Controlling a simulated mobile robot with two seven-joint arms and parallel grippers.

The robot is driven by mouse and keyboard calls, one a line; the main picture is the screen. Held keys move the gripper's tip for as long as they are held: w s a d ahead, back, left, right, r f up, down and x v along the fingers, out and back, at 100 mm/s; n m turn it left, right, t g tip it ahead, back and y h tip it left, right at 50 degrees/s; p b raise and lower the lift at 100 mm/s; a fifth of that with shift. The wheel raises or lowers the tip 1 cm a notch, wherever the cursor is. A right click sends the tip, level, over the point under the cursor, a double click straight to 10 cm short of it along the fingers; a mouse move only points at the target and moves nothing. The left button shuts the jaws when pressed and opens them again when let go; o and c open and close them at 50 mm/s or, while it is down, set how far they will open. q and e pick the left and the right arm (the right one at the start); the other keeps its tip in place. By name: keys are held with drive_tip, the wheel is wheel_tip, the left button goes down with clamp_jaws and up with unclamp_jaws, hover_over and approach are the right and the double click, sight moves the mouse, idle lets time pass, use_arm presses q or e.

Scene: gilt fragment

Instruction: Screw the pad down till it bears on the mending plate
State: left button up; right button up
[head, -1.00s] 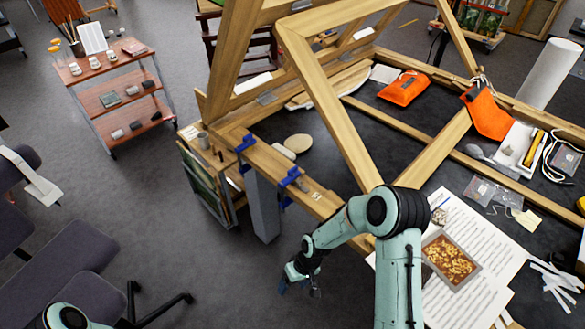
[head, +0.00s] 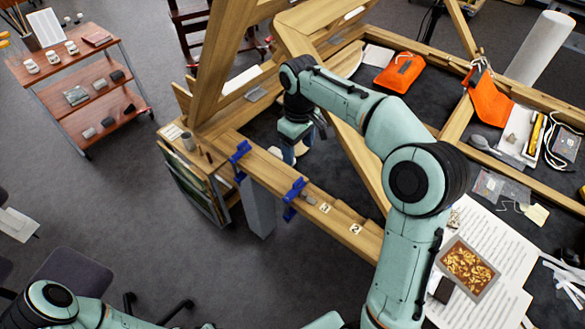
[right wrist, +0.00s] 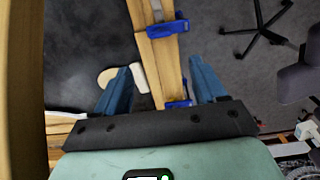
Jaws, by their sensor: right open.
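Two blue clamps grip the near wooden beam (head: 338,222), a left one (head: 239,161) and a right one (head: 293,198). They also show in the right wrist view, one near the top (right wrist: 168,27) and one lower, between the fingers (right wrist: 180,103). The pad and the mending plate are too small to make out surely. My right gripper (head: 296,152) is over the work area behind the beam. In the right wrist view its blue fingers (right wrist: 160,75) are spread, with the beam beyond and nothing held. My left gripper is outside the views.
Tall wooden frame bars (head: 224,60) rise close behind my right arm. A pale round piece (right wrist: 108,77) lies near the beam. An orange pouch (head: 400,72) and a gilt panel (head: 467,270) lie farther right. A shelf trolley (head: 72,80) stands on open floor at left.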

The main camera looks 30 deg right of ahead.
sight(298, 181)
drive_tip(key=f, duration=1.1)
drive_tip(key=shift+s, duration=0.2)
drive_tip(key=shift+f, duration=0.95)
drive_tip(key=c, duration=1.1)
drive_tip(key=shift+o, duration=0.2)
drive_tip(key=shift+m, duration=0.4)
